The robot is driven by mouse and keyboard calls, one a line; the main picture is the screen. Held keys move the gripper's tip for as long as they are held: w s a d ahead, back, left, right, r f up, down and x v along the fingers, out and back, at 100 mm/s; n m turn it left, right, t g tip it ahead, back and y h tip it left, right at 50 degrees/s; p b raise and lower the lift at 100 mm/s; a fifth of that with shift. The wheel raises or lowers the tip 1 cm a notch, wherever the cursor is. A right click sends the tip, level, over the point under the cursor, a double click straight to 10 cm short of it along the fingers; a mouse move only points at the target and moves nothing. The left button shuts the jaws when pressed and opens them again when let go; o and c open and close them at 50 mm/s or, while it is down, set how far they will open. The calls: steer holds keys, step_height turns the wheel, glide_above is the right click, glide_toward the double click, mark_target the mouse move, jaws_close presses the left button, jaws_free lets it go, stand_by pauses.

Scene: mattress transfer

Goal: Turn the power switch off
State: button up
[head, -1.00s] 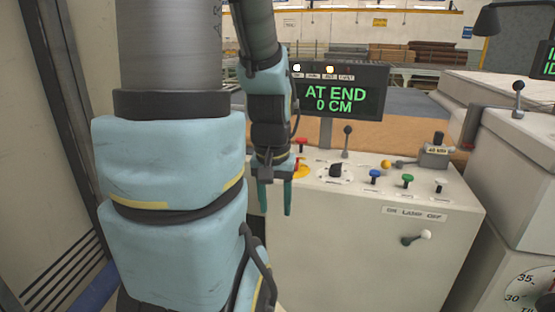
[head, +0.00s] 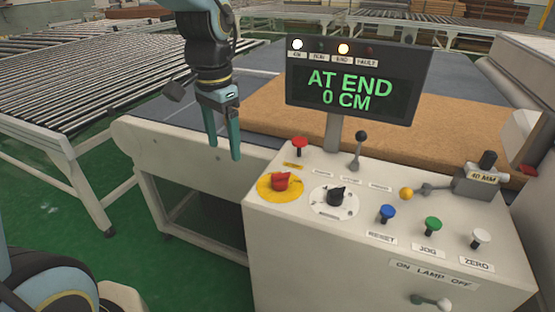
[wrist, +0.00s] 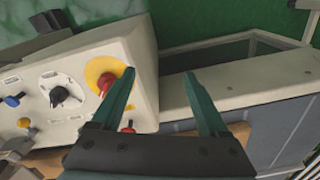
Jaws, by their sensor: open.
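A red rotary knob on a round yellow plate (head: 267,192) sits at the left of the white console's top. It looks like the power switch; its small label is not readable. The knob also shows in the wrist view (wrist: 103,83), just left of my left fingertip in that picture. My gripper (head: 225,150) is open and empty, fingers pointing down, up and left of the knob in the head view. In the wrist view the fingers of my gripper (wrist: 159,72) stand wide apart with nothing between them. They appear clear of the knob.
A red button (head: 299,143), a black selector (head: 336,196), a black-knobbed lever (head: 359,148) and several push-buttons crowd the console. The display (head: 350,88) reads AT END, 0 CM, with two lamps lit. A tan mattress (head: 440,135) lies behind; roller conveyors (head: 70,90) stand left.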

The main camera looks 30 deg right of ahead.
mark_target(280, 174)
steer(key=s+d+r+m, duration=0.1)
steer(key=s+d, duration=0.1)
steer(key=d, duration=0.1)
steer(key=s+d+r+m+p, duration=0.1)
steer(key=s+d+m, duration=0.1)
steer(key=s, duration=0.1)
steer(key=s+d+r+m, duration=0.1)
steer(key=s+d+m, duration=0.1)
steer(key=d, duration=0.1)
steer(key=shift+s+d, duration=0.3)
steer(key=shift+s, duration=0.05)
step_height(280, 174, down, 10)
steer(key=shift+f+p, duration=0.1)
steer(key=shift+p, duration=0.95)
jaws_close()
